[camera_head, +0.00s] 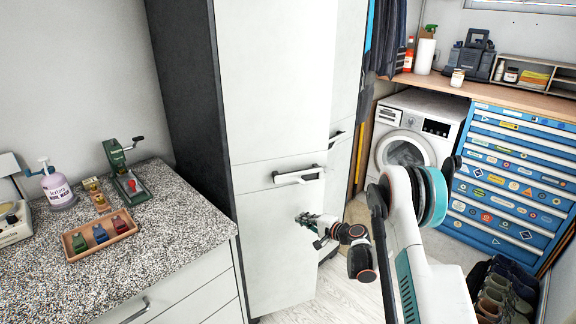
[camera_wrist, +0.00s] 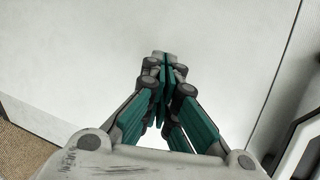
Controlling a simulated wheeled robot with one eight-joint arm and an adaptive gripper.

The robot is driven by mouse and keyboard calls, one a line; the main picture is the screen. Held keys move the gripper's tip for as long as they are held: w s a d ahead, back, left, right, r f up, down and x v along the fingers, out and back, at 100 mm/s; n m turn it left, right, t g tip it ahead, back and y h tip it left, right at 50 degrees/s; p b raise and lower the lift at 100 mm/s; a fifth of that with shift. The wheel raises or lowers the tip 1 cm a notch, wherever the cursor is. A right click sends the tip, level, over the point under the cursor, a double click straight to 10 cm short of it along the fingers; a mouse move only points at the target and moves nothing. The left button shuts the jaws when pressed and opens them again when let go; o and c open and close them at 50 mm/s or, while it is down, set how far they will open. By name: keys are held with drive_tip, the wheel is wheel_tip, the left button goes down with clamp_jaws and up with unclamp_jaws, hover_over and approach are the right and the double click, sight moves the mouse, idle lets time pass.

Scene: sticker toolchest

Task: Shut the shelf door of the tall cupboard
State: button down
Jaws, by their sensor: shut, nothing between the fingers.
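The tall cupboard (camera_head: 190,90) has a dark side and pale doors. On its left part, an upper door (camera_head: 275,75) sits above a lower door (camera_head: 270,240) with a bar handle (camera_head: 298,176) near its top. A further door (camera_head: 347,65) with its own handle (camera_head: 340,138) is at the right. I cannot tell how far any door stands open. My gripper (camera_head: 305,219) is shut and empty, in front of the lower door below its handle. In the wrist view my closed fingertips (camera_wrist: 165,58) point at a pale panel (camera_wrist: 80,50); contact is unclear.
A speckled counter (camera_head: 190,215) with a tray of small items (camera_head: 100,235) stands at left. A washing machine (camera_head: 405,130) and blue drawer chest (camera_head: 510,180) are behind at right. A shoe rack (camera_head: 505,295) is at lower right. Some floor (camera_head: 345,285) is clear.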

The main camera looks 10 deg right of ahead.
drive_tip(key=shift+w+a, duration=3.45)
drive_tip(key=shift+w, duration=1.35)
drive_tip(key=shift+s+d, duration=1)
drive_tip(key=shift+s, duration=0.35)
drive_tip(key=shift+s+d, duration=1)
drive_tip(key=shift+s, duration=0.4)
drive_tip(key=shift+s+d, duration=1)
drive_tip(key=shift+s, duration=0.35)
drive_tip(key=shift+r, duration=0.1)
